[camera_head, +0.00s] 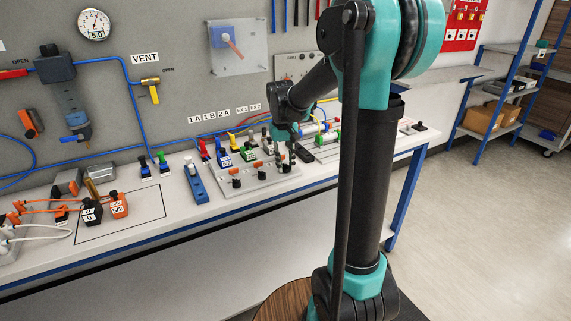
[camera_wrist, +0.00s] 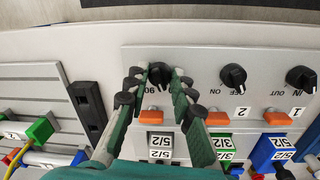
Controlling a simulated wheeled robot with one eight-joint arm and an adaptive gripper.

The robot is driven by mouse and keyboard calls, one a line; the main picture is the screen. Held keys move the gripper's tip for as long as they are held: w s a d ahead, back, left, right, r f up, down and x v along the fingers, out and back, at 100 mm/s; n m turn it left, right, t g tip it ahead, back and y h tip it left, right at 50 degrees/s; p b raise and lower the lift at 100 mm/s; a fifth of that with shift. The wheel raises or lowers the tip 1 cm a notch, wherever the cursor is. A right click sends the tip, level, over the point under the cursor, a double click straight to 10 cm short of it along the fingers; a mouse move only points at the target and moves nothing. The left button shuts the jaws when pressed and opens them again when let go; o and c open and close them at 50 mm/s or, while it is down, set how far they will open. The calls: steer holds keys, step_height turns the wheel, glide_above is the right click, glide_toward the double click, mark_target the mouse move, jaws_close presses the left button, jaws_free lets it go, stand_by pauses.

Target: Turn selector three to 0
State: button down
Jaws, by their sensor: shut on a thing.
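In the wrist view, selector three (camera_wrist: 159,74) is a round black knob at the left end of a grey panel (camera_wrist: 197,60). A "90" and part of another mark show under it. Its number tag is not visible, and its pointer direction is unclear. My gripper (camera_wrist: 160,78) is shut on this knob, with a finger on its left and right sides. In the head view, my gripper (camera_head: 285,163) is down at the right end of the panel (camera_head: 250,192), and it hides the knob.
Selector two (camera_wrist: 233,76), marked OFF/ON, and selector one (camera_wrist: 300,78), marked IN/OUT, stand to the right. Orange parts (camera_wrist: 273,116) and labelled valve blocks (camera_wrist: 272,150) lie below. A black slotted bar (camera_wrist: 86,104) lies left of the panel.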

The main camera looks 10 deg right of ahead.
mark_target(284, 168)
steer(key=shift+n, duration=0.8)
steer(key=c, duration=1.3)
jaws_free()
steer(key=shift+r, duration=0.1)
steer(key=r, duration=1.1)
steer(key=shift+s+a+r, duration=0.15)
steer(key=shift+a+r, duration=0.2)
steer(key=shift+r, duration=0.05)
